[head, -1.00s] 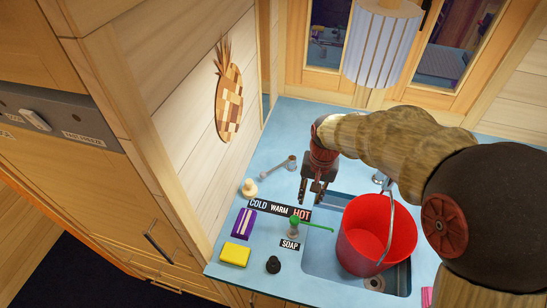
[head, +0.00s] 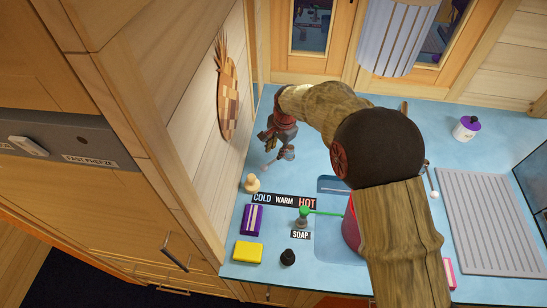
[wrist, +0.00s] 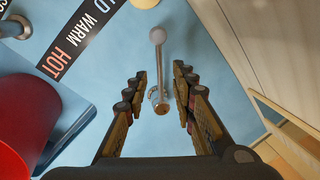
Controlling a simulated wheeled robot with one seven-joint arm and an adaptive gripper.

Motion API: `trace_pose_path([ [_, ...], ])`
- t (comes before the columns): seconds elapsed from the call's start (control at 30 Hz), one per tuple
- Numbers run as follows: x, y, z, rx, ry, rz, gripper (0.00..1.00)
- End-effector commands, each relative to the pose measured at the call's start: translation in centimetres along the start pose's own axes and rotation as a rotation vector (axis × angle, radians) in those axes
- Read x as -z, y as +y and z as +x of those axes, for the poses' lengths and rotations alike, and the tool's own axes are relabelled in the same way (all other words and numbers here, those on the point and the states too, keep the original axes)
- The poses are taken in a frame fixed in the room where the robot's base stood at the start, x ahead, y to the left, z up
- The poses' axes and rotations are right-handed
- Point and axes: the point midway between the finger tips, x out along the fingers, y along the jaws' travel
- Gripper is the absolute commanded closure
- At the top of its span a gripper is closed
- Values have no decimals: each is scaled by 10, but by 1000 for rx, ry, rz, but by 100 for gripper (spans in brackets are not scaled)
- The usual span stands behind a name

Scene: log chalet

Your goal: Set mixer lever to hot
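The metal mixer lever (wrist: 163,66) lies on the blue counter, with a round knob at one end and a short metal cylinder at the other. I cannot tell which end is the pivot. It shows partly beneath my gripper in the head view (head: 280,157). The COLD–WARM–HOT label strip (head: 284,201) lies in front of it and also shows in the wrist view (wrist: 85,37). My gripper (wrist: 160,77) is open, its fingers on either side of the cylinder end. It points down at the lever; contact is not visible.
A red bucket (wrist: 27,125) stands in the sink, largely behind my arm in the head view. A wooden wall (head: 190,130) rises close on the left.

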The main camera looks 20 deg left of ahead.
Motion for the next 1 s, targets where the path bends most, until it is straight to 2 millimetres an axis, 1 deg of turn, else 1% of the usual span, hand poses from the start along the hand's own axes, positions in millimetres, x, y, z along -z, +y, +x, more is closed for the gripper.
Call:
trace_pose_path([
  [0.03,0,1,10,-3,-1,0,74],
  [0.2,0,1,36,-2,-1,-2,74],
  [0.3,0,1,48,-1,-1,-2,74],
  [0.4,0,0,56,0,1,-2,74],
  [0.53,0,0,60,0,1,-3,74],
  [0.77,0,0,61,0,1,-3,74],
  [1.0,0,0,60,0,0,-3,87],
])
